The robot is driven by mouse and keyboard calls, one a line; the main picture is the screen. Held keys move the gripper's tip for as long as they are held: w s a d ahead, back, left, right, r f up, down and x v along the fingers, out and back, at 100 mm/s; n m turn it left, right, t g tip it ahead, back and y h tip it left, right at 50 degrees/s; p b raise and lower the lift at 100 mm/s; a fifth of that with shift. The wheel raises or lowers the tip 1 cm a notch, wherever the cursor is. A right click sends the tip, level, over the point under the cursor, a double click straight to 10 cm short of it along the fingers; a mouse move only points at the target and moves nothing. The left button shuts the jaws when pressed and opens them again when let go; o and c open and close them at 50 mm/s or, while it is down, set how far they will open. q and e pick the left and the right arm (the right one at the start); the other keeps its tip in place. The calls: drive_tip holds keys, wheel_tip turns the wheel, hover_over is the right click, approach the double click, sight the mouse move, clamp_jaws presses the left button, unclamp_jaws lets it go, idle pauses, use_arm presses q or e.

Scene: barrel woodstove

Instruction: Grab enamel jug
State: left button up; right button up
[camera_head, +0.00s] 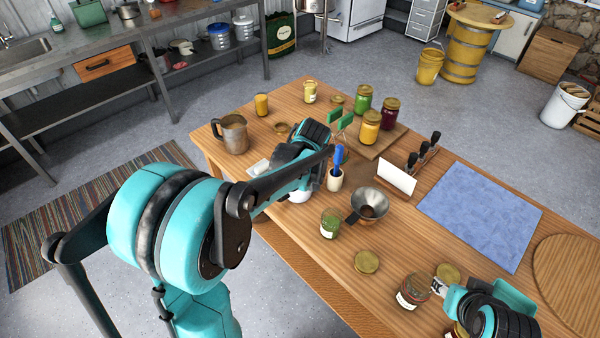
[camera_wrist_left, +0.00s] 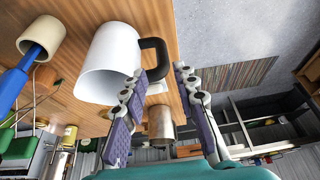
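The white enamel jug (camera_wrist_left: 108,60) with a black handle (camera_wrist_left: 158,60) stands on the wooden table in the left wrist view. In the head view only a bit of white jug (camera_head: 299,195) shows below my left arm, which hides the rest. My left gripper (camera_wrist_left: 161,72) is open, its two fingers spread on either side of the jug's handle, not closed on it. In the head view the left gripper (camera_head: 312,150) is mostly hidden by its own wrist. My right gripper (camera_head: 460,297) is low at the right, near jars; its fingers are unclear.
A metal mug (camera_head: 231,134) stands at the table's left corner. A cream cup with a blue-handled tool (camera_head: 336,180), a funnel (camera_head: 369,204) and a green jar (camera_head: 330,223) stand close to the jug. Several jars stand farther back. The blue mat (camera_head: 480,213) is clear.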

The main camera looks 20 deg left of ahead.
use_arm(q)
drive_tip(key=b+x, duration=0.4)
drive_tip(key=x, duration=0.7)
drive_tip(key=shift+a+f, duration=0.15)
drive_tip(key=shift+f, duration=0.1)
drive_tip(key=shift+s+r, duration=0.1)
clamp_jaws()
